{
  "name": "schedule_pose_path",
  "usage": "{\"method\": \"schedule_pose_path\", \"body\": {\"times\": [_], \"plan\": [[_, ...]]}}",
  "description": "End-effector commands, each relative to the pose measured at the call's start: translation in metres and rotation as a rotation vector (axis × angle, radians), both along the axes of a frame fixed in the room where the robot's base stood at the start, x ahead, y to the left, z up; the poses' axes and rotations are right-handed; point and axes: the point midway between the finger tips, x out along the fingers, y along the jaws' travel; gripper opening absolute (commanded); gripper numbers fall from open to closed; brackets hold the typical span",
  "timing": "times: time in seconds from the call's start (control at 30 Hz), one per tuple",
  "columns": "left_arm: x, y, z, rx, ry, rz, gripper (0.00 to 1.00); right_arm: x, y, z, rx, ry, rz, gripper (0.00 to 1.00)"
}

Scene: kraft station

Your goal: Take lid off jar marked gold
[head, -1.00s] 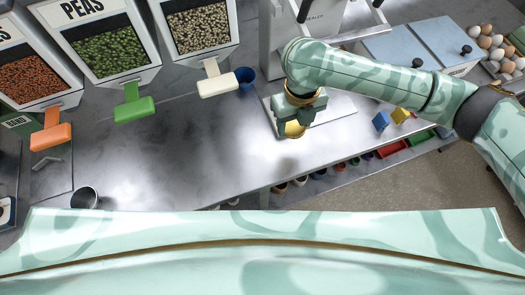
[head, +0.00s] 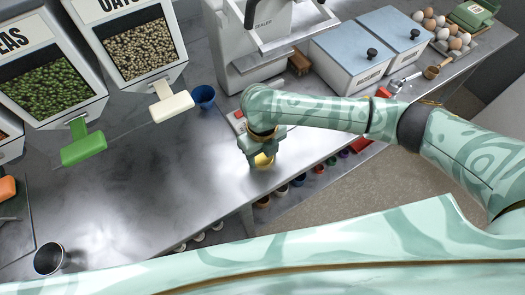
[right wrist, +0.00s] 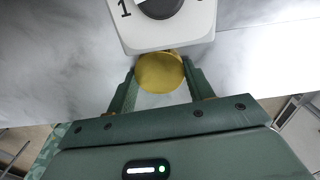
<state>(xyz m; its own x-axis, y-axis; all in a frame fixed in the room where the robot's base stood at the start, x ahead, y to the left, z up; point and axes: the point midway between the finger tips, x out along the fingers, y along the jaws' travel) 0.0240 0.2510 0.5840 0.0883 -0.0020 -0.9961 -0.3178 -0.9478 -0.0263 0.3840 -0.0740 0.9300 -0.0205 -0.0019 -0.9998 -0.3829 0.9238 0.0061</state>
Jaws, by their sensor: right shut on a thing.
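My right gripper (head: 262,150) points down near the front edge of the steel counter, to the right of the middle. It is shut on a small round gold-yellow piece (head: 264,161), which shows below the fingers. In the right wrist view the gold-yellow piece (right wrist: 160,72) is a smooth rounded disc between the two fingertips of my gripper (right wrist: 160,85). I cannot tell whether it is a lid or a whole jar, and no gold marking can be read. My left gripper is out of view.
A white block with a dark round part and a "1" (right wrist: 165,30) is close beyond the held piece. A blue cup (head: 203,95) and a grey sealer (head: 250,45) stand behind. The middle counter is clear.

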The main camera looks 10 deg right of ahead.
Motion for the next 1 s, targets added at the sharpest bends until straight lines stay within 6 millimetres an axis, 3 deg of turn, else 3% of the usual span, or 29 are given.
{"method": "schedule_pose_path", "body": {"times": [0.13, 0.17, 0.23, 0.8, 0.9, 1.0], "plan": [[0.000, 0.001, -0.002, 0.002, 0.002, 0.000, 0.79, -0.001, 0.000, -0.007, -0.001, 0.003, 0.000, 0.25], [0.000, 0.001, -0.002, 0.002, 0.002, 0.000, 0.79, -0.001, 0.000, -0.007, -0.001, 0.003, 0.000, 0.55], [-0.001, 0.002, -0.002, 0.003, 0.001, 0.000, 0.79, -0.002, -0.001, -0.008, -0.003, 0.004, 0.001, 0.74], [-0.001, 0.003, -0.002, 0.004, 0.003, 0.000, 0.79, -0.002, -0.006, -0.011, -0.015, 0.008, -0.004, 0.74], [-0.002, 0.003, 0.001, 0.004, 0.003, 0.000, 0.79, -0.002, -0.006, -0.001, -0.015, 0.007, -0.005, 0.74], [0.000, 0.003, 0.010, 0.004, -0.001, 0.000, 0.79, 0.000, -0.004, 0.021, -0.011, 0.003, -0.003, 0.74]]}}
